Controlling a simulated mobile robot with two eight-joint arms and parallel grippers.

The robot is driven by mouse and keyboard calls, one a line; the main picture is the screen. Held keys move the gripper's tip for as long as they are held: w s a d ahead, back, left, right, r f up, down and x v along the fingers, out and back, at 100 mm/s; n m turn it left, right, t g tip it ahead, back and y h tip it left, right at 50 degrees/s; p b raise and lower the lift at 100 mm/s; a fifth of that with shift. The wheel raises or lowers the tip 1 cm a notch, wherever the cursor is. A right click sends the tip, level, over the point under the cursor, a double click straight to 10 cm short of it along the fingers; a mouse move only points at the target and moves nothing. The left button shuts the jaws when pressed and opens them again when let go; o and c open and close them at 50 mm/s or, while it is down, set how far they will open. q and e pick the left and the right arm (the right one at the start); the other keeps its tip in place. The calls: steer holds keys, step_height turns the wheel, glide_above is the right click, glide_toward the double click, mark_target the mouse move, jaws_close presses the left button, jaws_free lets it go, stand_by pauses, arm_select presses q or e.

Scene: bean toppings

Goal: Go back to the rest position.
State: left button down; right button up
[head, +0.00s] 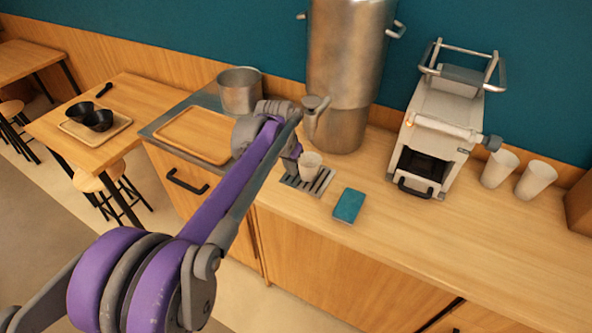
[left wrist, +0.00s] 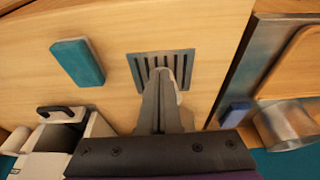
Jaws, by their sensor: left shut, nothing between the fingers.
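My left arm reaches from the lower left across the head view, with its left gripper (head: 296,163) low over the counter beside the urn. In the left wrist view the gripper's fingers (left wrist: 161,76) are shut with nothing between them. A small pale cup (head: 311,166) stands upright on the slotted metal drip grate (head: 318,187), just right of the gripper. In the left wrist view the fingers hide most of the cup and part of the grate (left wrist: 137,66). I cannot tell whether the gripper touches the cup. My right gripper does not show.
A tall steel urn (head: 345,80) with a tap stands behind the grate. A teal block (head: 349,205) lies right of it. A steel pot (head: 240,92) and a wooden tray (head: 196,134) are left. A white machine (head: 441,125) and two cups (head: 499,169) are right. The front counter is clear.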

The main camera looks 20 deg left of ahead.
arm_select(q)
steer(key=s+d+f, duration=0.2)
steer(key=s+d, duration=0.1)
steer(key=s, duration=0.6)
steer(key=s+d+f+t, duration=0.1)
steer(key=s+d+f, duration=0.1)
steer(key=s, duration=0.7)
steer(key=s+d+f+t, duration=0.1)
steer(key=s+d, duration=0.3)
steer(key=s, duration=0.5)
steer(key=shift+s+f+n, duration=0.3)
steer(key=shift+f+n, duration=0.1)
steer(key=shift+f, duration=0.3)
